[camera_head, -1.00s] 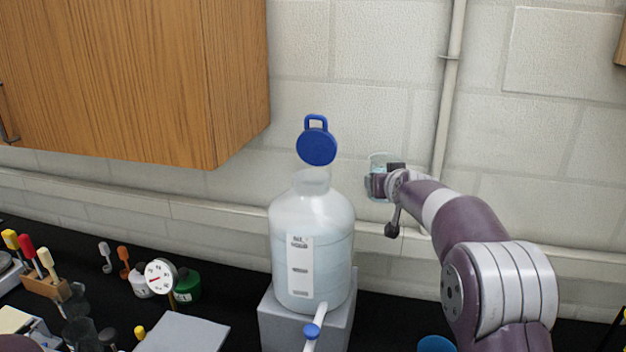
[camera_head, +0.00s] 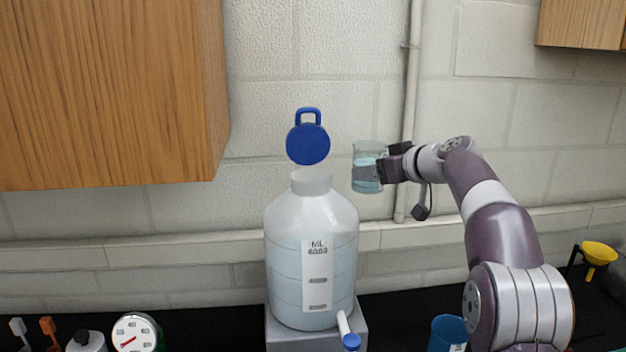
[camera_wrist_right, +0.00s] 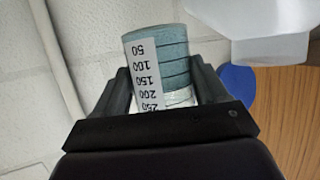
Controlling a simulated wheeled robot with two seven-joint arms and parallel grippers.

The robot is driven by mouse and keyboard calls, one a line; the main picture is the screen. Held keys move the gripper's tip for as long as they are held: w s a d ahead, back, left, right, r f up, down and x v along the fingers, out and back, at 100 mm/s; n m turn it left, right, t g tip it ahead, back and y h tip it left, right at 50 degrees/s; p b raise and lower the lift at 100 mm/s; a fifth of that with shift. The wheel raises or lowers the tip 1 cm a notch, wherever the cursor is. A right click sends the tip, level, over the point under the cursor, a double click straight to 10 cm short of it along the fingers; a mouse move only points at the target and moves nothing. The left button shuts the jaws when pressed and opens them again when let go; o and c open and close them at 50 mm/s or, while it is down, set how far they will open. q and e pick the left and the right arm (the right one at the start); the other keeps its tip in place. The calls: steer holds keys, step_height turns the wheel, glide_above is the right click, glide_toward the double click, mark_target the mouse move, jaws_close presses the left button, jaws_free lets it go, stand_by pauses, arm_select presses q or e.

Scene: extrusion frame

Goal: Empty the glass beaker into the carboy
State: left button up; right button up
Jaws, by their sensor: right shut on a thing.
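The glass beaker (camera_head: 368,172) holds light blue liquid. It is upright, to the right of the carboy's neck and at about its height in the head view. My right gripper (camera_head: 385,167) is shut on the beaker; the right wrist view also shows the beaker (camera_wrist_right: 158,65) with its printed scale between the fingers (camera_wrist_right: 160,85). The carboy (camera_head: 311,255) is translucent, holds pale liquid and has an open neck (camera_head: 311,183). Its blue lid (camera_head: 308,144) is swung up above the neck. The carboy's neck (camera_wrist_right: 265,35) shows in the right wrist view. My left gripper is not in view.
The carboy stands on a grey block (camera_head: 352,318). A wooden cabinet (camera_head: 105,95) hangs at the upper left. A blue cup (camera_head: 447,333), a yellow funnel (camera_head: 599,253) and a dial gauge (camera_head: 134,337) stand on the black bench.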

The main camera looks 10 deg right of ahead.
steer(key=shift+a+r+n, duration=0.25)
steer(key=shift+a+n, duration=0.05)
steer(key=shift+a, duration=0.3)
steer(key=shift+s+a+r+n+h, duration=0.1)
steer(key=shift+s+r+n+h, duration=0.15)
steer(key=shift+n+h, duration=0.2)
steer(key=s+a+r+n+t+h+p, duration=0.1)
steer(key=a+r+n+h+p, duration=0.1)
steer(key=r+p, duration=0.9)
steer(key=shift+a+r+n+h, duration=0.35)
steer(key=shift+a+r+n, duration=0.15)
steer(key=shift+a+n, duration=0.45)
steer(key=shift+d+p, duration=0.15)
steer(key=shift+p, duration=0.15)
steer(key=shift+r+n+p, duration=0.4)
steer(key=shift+p, duration=0.1)
steer(key=shift+t+h, duration=0.3)
steer(key=shift+h, duration=0.1)
steer(key=shift+r+n+p, duration=0.4)
steer(key=shift+n+p, duration=0.2)
steer(key=shift+p, duration=0.4)
